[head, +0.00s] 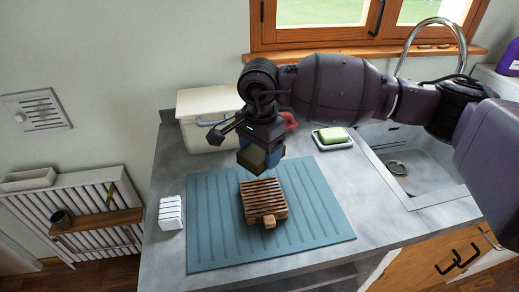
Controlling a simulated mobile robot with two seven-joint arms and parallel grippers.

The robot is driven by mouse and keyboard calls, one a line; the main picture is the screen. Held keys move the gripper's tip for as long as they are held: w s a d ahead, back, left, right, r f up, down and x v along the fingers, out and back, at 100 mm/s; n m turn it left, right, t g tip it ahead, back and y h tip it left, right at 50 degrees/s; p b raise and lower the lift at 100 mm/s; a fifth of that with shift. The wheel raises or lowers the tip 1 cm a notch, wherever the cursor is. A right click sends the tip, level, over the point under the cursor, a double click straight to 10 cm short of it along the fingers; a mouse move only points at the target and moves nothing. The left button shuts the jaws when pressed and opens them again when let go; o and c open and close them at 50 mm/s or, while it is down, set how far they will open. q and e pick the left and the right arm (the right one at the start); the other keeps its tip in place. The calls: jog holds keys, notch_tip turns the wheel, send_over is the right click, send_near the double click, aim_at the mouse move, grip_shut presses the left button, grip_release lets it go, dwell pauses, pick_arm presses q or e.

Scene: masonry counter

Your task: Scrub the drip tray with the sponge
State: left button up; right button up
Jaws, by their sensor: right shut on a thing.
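A small brown slatted tray (263,198) with a short knob on its near side lies on the blue ribbed mat (317,212); it looks like the drip tray. My right gripper (262,147) comes in from the right and points down above the far edge of the mat. It is shut on a small block with an olive-yellow face, which looks like the sponge (252,158). The block is held beyond the tray's far edge and appears apart from it. The gripper hides part of the block. My left gripper is not in view.
A cream bin (203,104) stands at the back left, with a red thing (289,121) partly hidden behind my gripper. A green bar (333,134) lies in a white dish. A white striped holder (171,213) stands left of the mat. The sink (425,178) is at the right.

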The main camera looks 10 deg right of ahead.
jog(key=shift+s+d, duration=0.1)
jog(key=shift+d, duration=0.1)
jog(key=shift+f, duration=0.2)
jog(key=shift+a+f+b, duration=0.15)
jog(key=shift+f+b, duration=0.2)
jog(key=shift+f, duration=0.3)
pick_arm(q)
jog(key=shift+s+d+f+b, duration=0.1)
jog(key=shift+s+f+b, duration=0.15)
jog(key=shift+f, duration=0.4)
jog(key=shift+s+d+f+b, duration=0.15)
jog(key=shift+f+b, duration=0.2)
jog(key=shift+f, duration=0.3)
pick_arm(e)
jog(key=shift+f, duration=1.65)
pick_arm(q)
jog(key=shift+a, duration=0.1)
